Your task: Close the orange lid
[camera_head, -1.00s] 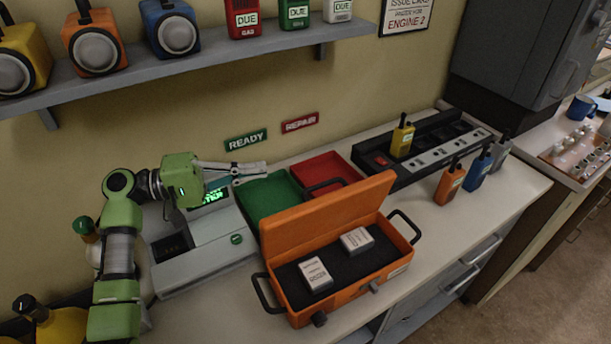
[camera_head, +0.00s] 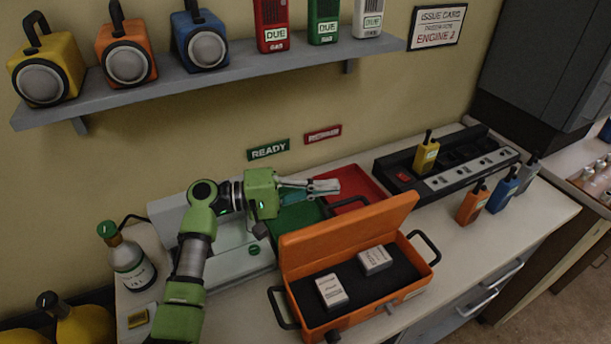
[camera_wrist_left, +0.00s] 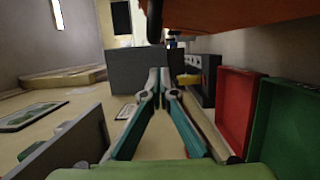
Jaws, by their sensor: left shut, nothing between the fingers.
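The orange case stands on the counter with its orange lid (camera_head: 345,236) swung up and leaning back. Two white labelled boxes, the left one (camera_head: 331,291) and the right one (camera_head: 375,260), lie in its dark foam. My right gripper is not in view.
A red tray (camera_head: 362,184) lies beside the green one. A black charger rack (camera_head: 395,172) holds a yellow radio (camera_head: 426,155). An orange radio (camera_head: 472,203) and others stand on the right. A white bottle (camera_head: 131,265) stands left. A shelf (camera_head: 215,60) hangs above.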

